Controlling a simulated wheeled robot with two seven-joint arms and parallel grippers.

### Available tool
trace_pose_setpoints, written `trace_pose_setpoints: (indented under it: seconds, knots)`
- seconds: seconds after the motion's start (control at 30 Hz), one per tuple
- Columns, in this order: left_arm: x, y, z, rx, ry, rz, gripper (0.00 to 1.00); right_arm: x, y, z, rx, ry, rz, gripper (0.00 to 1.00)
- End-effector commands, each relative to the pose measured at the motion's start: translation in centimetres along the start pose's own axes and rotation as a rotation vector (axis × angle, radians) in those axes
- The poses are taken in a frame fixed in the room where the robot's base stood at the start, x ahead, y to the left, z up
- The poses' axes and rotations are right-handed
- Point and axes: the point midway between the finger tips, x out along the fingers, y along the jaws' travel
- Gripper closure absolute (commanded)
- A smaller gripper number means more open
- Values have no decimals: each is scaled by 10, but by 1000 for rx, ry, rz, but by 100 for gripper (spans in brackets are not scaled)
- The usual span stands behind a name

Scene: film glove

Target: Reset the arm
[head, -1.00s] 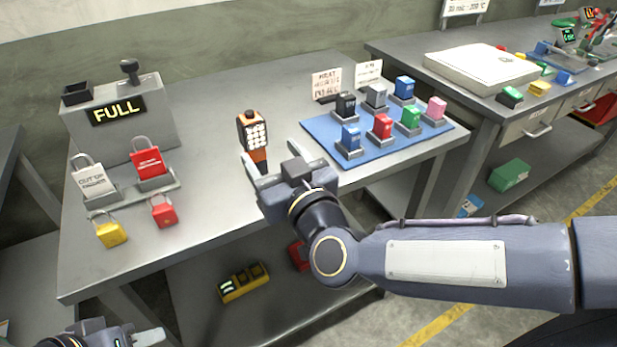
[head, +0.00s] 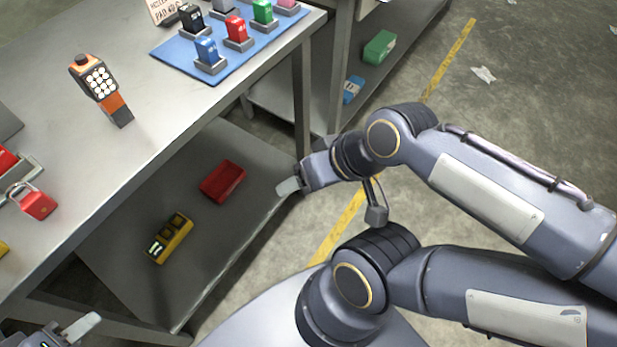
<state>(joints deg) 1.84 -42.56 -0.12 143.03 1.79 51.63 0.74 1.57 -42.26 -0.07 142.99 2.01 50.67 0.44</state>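My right gripper (head: 290,187) is beyond the front edge of the grey workbench (head: 150,130), over or near its lower shelf. It is seen side-on with one pale finger showing, and I see nothing held in it. My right arm comes in from the right. My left gripper (head: 82,325) is at the bottom left corner, cut off by the frame, with one pale finger showing.
A blue mat (head: 172,48) with several coloured blocks in grey holders lies at the back of the bench. A red padlock (head: 36,203) is at the left. The lower shelf (head: 125,245) holds a red bin (head: 222,181) and a yellow device (head: 169,238). Floor at the right is open.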

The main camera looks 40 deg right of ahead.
Motion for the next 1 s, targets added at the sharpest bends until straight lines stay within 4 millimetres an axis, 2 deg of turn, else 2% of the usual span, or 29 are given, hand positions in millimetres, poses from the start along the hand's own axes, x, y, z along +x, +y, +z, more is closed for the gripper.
trace_pose_setpoints:
  seconds: [0.37, 0.47, 0.8, 0.9, 1.0]
  knots:
    - [-5, 2, -2, 0, 0, 0, 64, -6, 0, 1, 9, -13, 7, 37]
    - [-20, 9, -10, 0, 0, 0, 64, -20, -7, -7, 9, -13, 6, 37]
    - [-107, 49, -54, 0, 1, 0, 64, -107, -47, -52, 8, -12, 5, 37]
    - [-116, 53, -59, 0, 1, 0, 64, -116, -52, -57, 8, -12, 5, 37]
    - [-114, 52, -58, 0, 0, 0, 64, -114, -51, -56, 8, -12, 5, 37]
